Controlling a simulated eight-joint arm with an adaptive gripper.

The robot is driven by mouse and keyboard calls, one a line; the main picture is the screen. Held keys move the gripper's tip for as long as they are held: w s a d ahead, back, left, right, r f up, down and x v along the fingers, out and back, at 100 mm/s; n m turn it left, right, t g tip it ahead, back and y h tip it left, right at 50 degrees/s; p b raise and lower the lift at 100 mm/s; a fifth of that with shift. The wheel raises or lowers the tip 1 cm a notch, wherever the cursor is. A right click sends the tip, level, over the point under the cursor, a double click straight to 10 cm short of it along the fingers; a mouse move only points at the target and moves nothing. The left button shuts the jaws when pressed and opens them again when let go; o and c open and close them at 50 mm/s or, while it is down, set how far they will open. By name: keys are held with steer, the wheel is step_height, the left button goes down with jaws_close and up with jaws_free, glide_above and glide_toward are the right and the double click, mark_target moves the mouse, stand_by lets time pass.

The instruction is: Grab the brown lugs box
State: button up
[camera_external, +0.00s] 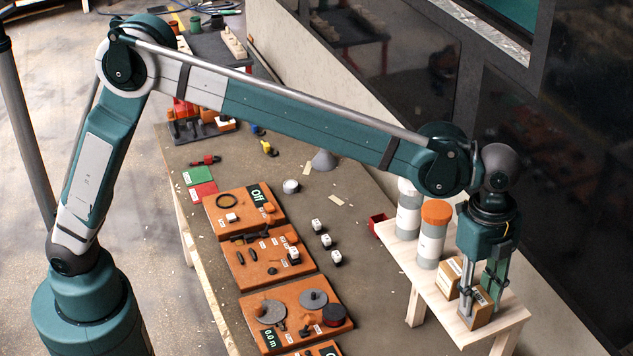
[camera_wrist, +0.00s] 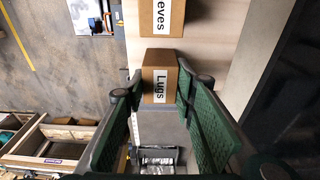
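The brown box labelled "Lugs" (camera_wrist: 160,84) is between the two fingers of my gripper (camera_wrist: 161,88) in the wrist view. In the external view this box (camera_external: 476,311) stands near the front end of a light wooden bench (camera_external: 508,318). My gripper (camera_external: 482,292) points down over it, with one finger on each side. The fingers look very close to the box sides; whether they press on it cannot be told. The box appears to rest on the bench.
A second brown box (camera_external: 447,278), its label ending in "eves" (camera_wrist: 156,16), stands close beside the lugs box. An orange-topped canister (camera_external: 433,232) and a white one (camera_external: 409,212) stand further back. A dark wall runs along the right. A table with orange boards (camera_external: 268,262) lies left.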

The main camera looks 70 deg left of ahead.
mark_target(479, 297)
steer(key=shift+r, duration=0.15)
steer(key=shift+c, duration=0.5)
steer(key=shift+r+b, duration=0.5)
steer(key=shift+r, duration=4.4)
